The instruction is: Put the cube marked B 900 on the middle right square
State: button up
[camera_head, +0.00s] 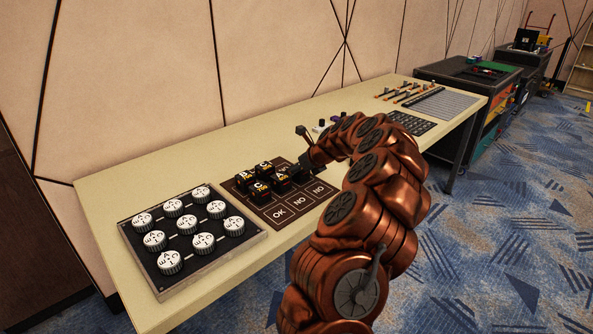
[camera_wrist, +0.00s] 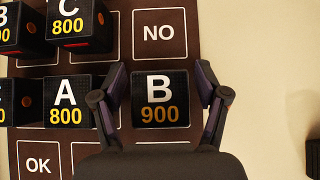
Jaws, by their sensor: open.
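The cube marked B 900 (camera_wrist: 160,98) is black with white and orange lettering. In the wrist view it sits upright in the right column of the brown board (camera_wrist: 118,38), in the middle row, below a NO square (camera_wrist: 159,33). White outline shows just under its lower edge; the cube covers most of that square. My gripper (camera_wrist: 160,92) is open, with one finger on each side of the cube. In the head view my gripper (camera_head: 306,163) is over the board's right side, and I cannot make out the B 900 cube there.
An A 800 cube (camera_wrist: 67,101) stands left of my gripper, a C 800 cube (camera_wrist: 80,25) at the upper left. A panel of white knobs (camera_head: 188,232) lies left of the board on the cream table (camera_head: 110,190).

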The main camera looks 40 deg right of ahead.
jog(key=v, duration=1.2)
jog(key=shift+p, duration=0.4)
jog(key=shift+r, duration=0.15)
jog(key=a+n+g+y, duration=0.1)
jog(key=a+n, duration=0.4)
jog(key=a, duration=0.4)
jog(key=a+n+g+y, duration=0.1)
jog(key=a+n, duration=0.4)
jog(key=a, duration=0.5)
jog(key=a+n+g+y, duration=0.1)
jog(key=a+n, duration=0.4)
jog(key=a, duration=0.5)
jog(key=shift+s+a+r+g+y, duration=0.2)
jog(key=shift+r+g+y, duration=0.1)
jog(key=shift+r+g, duration=0.15)
jog(key=s+a+f+n+g, duration=0.4)
jog(key=s+a+n+g, duration=0.1)
jog(key=s+a+n, duration=0.9)
jog(key=s+f+n+g+h, duration=0.3)
jog(key=s+n, duration=0.4)
jog(key=s, duration=0.9)
jog(key=shift+a, duration=0.2)
